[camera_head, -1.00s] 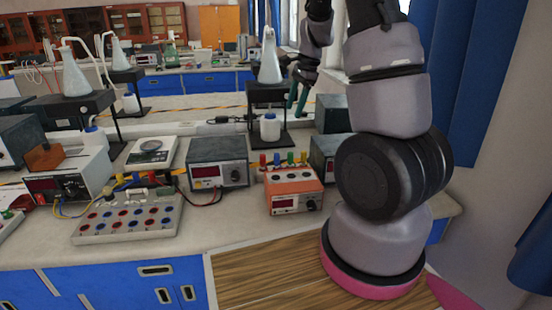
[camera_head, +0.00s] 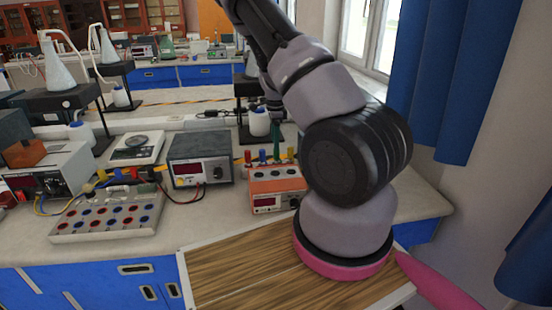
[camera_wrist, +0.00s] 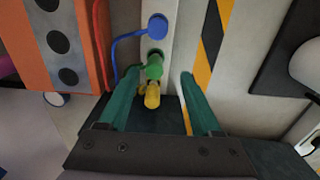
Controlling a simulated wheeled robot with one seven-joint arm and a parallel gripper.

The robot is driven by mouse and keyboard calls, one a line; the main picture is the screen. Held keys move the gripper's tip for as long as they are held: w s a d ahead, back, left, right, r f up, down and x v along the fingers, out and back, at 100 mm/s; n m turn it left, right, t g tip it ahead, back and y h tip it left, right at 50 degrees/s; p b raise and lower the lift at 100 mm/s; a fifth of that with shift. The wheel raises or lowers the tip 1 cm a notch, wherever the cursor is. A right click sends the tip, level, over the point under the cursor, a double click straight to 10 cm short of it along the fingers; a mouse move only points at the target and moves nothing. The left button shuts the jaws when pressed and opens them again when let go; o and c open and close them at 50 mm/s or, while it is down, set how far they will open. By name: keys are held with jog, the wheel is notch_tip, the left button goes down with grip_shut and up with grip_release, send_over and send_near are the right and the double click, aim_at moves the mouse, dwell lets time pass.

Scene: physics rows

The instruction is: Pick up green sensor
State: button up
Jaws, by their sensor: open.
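In the wrist view, the green sensor (camera_wrist: 154,66) is a short green cylinder in a row, with a blue one (camera_wrist: 157,26) above it and a yellow one (camera_wrist: 152,95) below it. My gripper (camera_wrist: 160,76) is open, with a teal finger on each side of the row. The green sensor appears between the fingertips, nearer the left one. I cannot tell how far below the tips it lies. Nothing is held. In the head view, my arm leans left and the gripper is partly hidden, low behind the orange box (camera_head: 278,184).
A yellow-black strip (camera_wrist: 214,35) runs right of the row.

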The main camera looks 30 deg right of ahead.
aim_at(276, 159)
jog(key=f, duration=0.2)
jog(key=s+f, duration=0.1)
jog(key=shift+f, duration=0.4)
jog(key=shift+w+f, duration=0.1)
jog(key=shift+f, duration=0.45)
grip_shut()
